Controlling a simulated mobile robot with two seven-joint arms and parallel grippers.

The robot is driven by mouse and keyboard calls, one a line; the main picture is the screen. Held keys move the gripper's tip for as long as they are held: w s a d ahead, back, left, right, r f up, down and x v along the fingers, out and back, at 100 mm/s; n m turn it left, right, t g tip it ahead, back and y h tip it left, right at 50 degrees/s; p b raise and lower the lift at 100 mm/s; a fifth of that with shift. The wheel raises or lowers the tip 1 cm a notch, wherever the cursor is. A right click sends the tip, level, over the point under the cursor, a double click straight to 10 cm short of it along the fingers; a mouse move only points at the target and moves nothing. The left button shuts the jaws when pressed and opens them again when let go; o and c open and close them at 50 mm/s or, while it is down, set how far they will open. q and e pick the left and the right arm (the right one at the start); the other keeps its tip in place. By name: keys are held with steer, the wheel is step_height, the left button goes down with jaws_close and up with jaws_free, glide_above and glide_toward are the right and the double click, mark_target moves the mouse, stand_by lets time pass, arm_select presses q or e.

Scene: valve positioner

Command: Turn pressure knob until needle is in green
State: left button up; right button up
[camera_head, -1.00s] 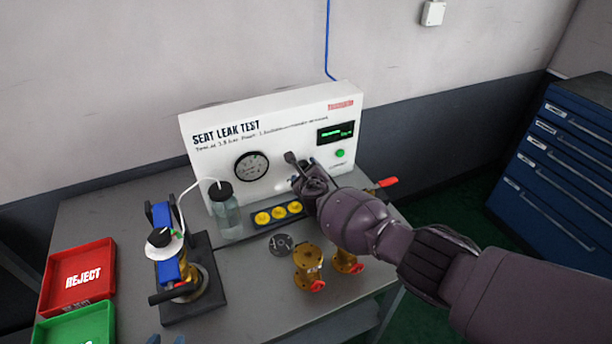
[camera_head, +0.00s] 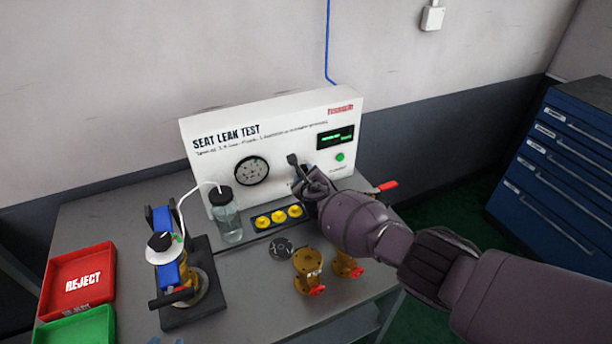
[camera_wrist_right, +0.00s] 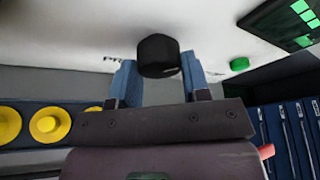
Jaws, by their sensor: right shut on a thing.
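The white seat leak test panel (camera_head: 320,110) stands at the back of the bench and carries a round dark pressure gauge (camera_head: 251,171). The gauge's needle and green zone are too small to read. My right gripper (camera_wrist_right: 160,80) is at the panel front, shut on the black pressure knob (camera_wrist_right: 158,55), which sits between its blue finger pads in the right wrist view. In the head view my right gripper (camera_head: 305,185) hides the knob. Two small bluish tips of my left gripper (camera_head: 167,340) show at the bottom edge, apart, with nothing visible between them.
A green button (camera_head: 340,157) and a lit display (camera_head: 335,138) are right of the gripper. A water bottle (camera_head: 226,218), yellow caps (camera_head: 278,217), brass valves (camera_head: 308,268) and a clamped valve fixture (camera_head: 180,270) stand on the bench. A red reject tray (camera_head: 80,280) is at left.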

arm_select(q)
steer(key=shift+s+r+p, duration=0.3)
steer(key=shift+p, duration=0.15)
arm_select(e)
steer(key=shift+d+m+g+y, duration=0.1)
steer(key=shift+m+g+y, duration=0.4)
steer(key=shift+m, duration=0.55)
steer(key=shift+m+g+y, duration=0.2)
steer(key=shift+m+y, duration=0.5)
steer(key=shift+m, duration=0.35)
steer(key=o, duration=0.9)
steer(key=shift+o, duration=0.2)
arm_select(q)
steer(key=shift+r, duration=0.1)
